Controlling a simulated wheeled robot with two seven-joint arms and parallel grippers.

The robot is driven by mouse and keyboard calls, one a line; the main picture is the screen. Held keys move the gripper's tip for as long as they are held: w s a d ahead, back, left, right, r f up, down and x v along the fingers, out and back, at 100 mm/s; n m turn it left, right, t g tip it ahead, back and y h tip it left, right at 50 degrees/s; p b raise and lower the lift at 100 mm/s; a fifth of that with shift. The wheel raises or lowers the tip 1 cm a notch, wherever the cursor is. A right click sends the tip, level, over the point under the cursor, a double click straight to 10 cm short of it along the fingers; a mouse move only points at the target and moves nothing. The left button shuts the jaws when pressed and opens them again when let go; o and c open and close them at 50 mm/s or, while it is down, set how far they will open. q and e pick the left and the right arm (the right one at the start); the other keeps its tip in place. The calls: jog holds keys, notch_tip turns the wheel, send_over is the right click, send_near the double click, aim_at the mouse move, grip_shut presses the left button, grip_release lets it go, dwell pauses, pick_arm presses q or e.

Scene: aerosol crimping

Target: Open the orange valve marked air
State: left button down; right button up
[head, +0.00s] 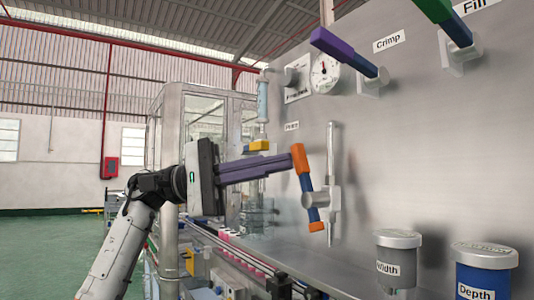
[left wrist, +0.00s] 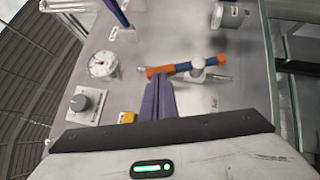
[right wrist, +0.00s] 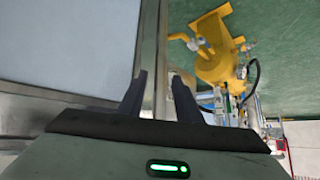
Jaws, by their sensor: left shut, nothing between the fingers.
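The valve handle (head: 303,181) is on the grey panel, orange at both ends with blue between, hanging steeply and slightly tilted beside a silver valve body (head: 322,199). In the left wrist view the handle (left wrist: 187,67) lies beyond the fingertips. No readable "air" label shows beside it. My left gripper (head: 289,161) is shut and empty, its purple fingers pointing right at the handle's upper orange end. The tips look very close to it; contact cannot be told. My right gripper (right wrist: 158,78) is open and empty, away from the panel, in the right wrist view only.
Above are a purple-and-blue Crimp handle (head: 345,53), a green-and-blue Fill handle (head: 443,20) and a gauge (head: 325,74). The Width knob (head: 397,240) and Depth knob (head: 485,249) are lower right. A conveyor (head: 240,250) runs below. Yellow equipment (right wrist: 215,58) shows near my right gripper.

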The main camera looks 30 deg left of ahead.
pick_arm(q)
jog(key=m+p, duration=0.1)
jog(key=d+r+m+g+y+p, duration=0.1)
jog(key=shift+s+d+r+y+p, duration=0.1)
jog(key=shift+s+r+y+p, duration=0.2)
jog(key=shift+p, duration=0.1)
jog(key=shift+d, duration=0.1)
jog(key=shift+d+f+m+p, duration=0.15)
jog(key=shift+m+p, duration=0.15)
jog(key=shift+p, duration=0.2)
pick_arm(e)
jog(key=shift+s+d+r, duration=0.35)
jog(key=shift+d+r, duration=0.05)
jog(key=shift+r, duration=0.15)
jog(key=shift+s+d+r, duration=0.3)
jog(key=shift+d+r, duration=0.05)
jog(key=shift+r, duration=0.15)
